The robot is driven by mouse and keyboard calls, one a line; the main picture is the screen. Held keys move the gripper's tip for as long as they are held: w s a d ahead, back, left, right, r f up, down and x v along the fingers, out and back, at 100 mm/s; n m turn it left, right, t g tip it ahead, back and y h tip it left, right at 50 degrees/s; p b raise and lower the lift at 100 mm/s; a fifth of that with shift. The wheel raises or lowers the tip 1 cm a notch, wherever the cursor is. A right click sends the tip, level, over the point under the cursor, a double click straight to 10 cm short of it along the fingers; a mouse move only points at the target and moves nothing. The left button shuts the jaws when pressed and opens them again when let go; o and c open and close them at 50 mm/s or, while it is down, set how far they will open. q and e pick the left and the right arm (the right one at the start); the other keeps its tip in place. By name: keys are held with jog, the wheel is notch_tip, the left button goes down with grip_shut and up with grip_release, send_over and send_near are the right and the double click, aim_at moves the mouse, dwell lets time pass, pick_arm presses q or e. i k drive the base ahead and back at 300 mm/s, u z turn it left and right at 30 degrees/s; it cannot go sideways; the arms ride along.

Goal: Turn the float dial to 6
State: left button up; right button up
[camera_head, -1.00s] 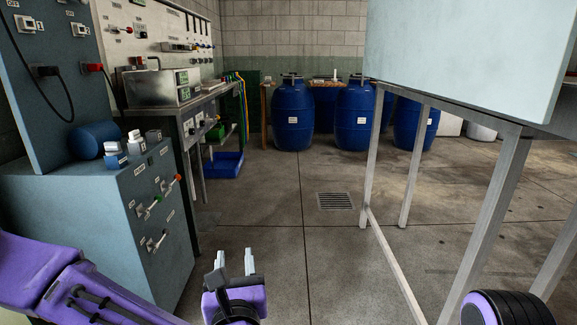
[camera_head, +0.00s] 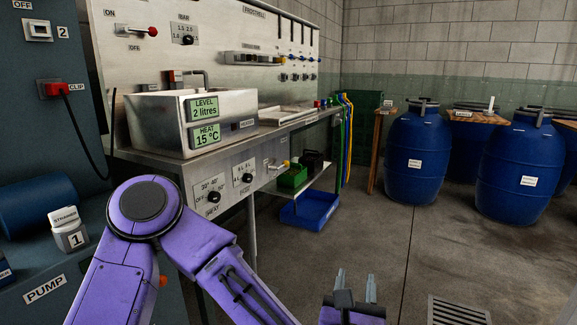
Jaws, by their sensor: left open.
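The float dial appears to be the right-hand dark knob (camera_head: 246,178) on the grey panel below the sink counter. Small numbers are printed above it, and its label is too small to read surely. My left gripper (camera_head: 355,286) is at the bottom, right of the panel and apart from it, with its two pale fingers pointing up and spread. It is open and empty. My purple left arm crosses in front of the bench's lower left. My right gripper is out of view.
The heat dial (camera_head: 213,197) sits just left of the float dial. Above is a metal basin (camera_head: 150,118) with level and heat displays. A blue tray (camera_head: 310,208) lies under the bench. Blue barrels (camera_head: 418,155) stand at the right; the floor between is clear.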

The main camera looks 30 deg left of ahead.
aim_at(247, 178)
jog(key=i, duration=2.7)
jog(key=u, duration=2.65)
